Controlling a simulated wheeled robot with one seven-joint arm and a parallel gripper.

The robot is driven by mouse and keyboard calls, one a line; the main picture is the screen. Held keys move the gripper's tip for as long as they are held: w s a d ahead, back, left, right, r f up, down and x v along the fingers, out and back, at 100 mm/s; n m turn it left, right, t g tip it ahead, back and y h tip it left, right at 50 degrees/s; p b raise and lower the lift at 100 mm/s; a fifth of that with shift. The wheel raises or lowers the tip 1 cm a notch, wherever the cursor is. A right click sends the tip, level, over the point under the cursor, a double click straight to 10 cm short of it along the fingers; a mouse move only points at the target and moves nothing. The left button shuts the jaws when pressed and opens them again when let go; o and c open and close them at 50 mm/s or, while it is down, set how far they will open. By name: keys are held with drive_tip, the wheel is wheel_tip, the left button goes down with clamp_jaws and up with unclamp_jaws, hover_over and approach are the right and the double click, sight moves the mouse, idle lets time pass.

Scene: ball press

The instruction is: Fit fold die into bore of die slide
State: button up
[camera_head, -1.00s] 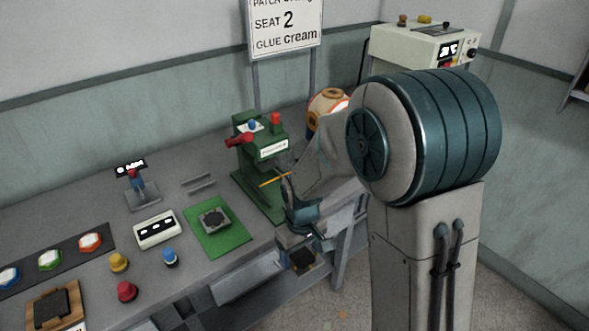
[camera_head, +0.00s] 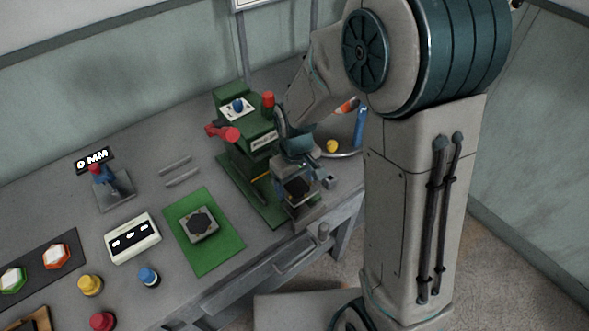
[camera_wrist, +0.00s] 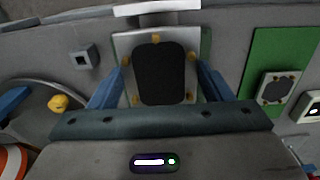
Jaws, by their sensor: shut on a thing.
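My gripper (camera_head: 298,170) is at the front right of the green press (camera_head: 250,135), pointing down. It is shut on a grey block with a dark rounded face (camera_head: 299,190), apparently the fold die. In the wrist view this fold die (camera_wrist: 158,75) lies between my two blue fingers, with small yellow spots round its dark face. Grey metal shows (camera_head: 303,215) just below the die at the press front, likely the die slide. Its bore is hidden, and I cannot tell whether the die touches it.
A similar dark-faced block (camera_head: 199,224) lies on the green mat (camera_head: 215,258). A white display box (camera_head: 132,237) and coloured knobs stand to the left. A round tray (camera_head: 345,153) with a yellow piece is behind my gripper. The table's front edge is close.

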sight(295, 196)
drive_tip(key=shift+s, duration=0.15)
drive_tip(key=shift+f+b, duration=0.4)
drive_tip(key=shift+b, duration=0.1)
drive_tip(key=shift+f+b, duration=2)
drive_tip(key=shift+f, duration=0.5)
drive_tip(key=shift+f+b, duration=1.15)
drive_tip(key=shift+f, duration=0.05)
drive_tip(key=o, duration=1.2)
drive_tip(key=shift+r, duration=0.1)
wheel_tip(295, 196, up, 14)
drive_tip(key=shift+f, duration=0.15)
